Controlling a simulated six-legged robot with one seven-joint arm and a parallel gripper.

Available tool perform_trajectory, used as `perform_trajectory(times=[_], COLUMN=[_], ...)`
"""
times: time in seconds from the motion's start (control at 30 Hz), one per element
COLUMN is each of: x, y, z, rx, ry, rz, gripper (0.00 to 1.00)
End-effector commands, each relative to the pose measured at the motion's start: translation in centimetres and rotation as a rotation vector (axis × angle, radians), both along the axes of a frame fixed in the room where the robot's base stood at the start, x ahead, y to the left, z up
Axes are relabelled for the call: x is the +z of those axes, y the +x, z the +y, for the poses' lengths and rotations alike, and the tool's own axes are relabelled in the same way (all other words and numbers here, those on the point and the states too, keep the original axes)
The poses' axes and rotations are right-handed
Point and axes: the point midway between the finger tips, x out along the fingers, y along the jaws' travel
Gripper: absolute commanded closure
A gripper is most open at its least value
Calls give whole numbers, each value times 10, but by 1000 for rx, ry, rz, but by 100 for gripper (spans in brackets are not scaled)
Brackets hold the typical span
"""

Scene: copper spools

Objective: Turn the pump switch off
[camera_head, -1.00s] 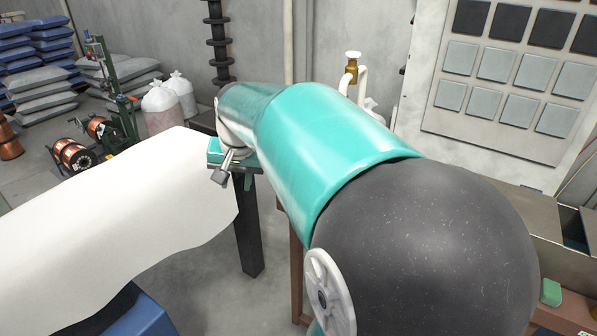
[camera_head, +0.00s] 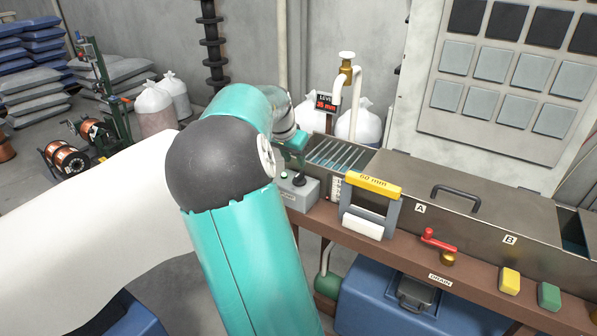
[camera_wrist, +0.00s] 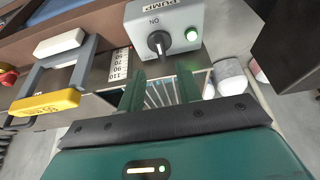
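The pump switch is a black rotary knob (camera_wrist: 159,42) on a grey box (camera_wrist: 186,14) marked PUMP, which appears upside down in the wrist view. An ON label sits beside the knob, and the green lamp (camera_wrist: 191,34) looks lit. In the head view the box (camera_head: 303,193) stands at the left end of the bench, with its knob (camera_head: 299,180) on top. My gripper (camera_wrist: 160,88) is open and empty, its two green fingers apart and not touching the knob. In the head view the gripper (camera_head: 294,158) is just above and behind the box, its fingertips unclear.
A metal tank (camera_head: 470,200) with a slatted opening runs along the bench. A red drain valve (camera_head: 438,240) and yellow and green blocks lie along the front. A level display (camera_head: 325,104) and pipe stand behind.

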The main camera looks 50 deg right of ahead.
Motion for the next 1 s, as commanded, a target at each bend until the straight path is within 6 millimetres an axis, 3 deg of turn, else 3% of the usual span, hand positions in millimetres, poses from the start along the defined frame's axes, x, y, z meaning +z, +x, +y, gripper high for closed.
perform_trajectory(times=[0.1,0.33,0.73,0.77,0.93,1.0], x=[-24,-57,-67,-67,-67,-67], y=[1,4,4,4,4,4], z=[-10,-25,-29,-29,-29,-29], rx=[-2,1,1,1,1,1], ry=[2,2,1,1,1,1], rz=[4,1,0,0,0,0], gripper=[65,65,65,67,100,100])
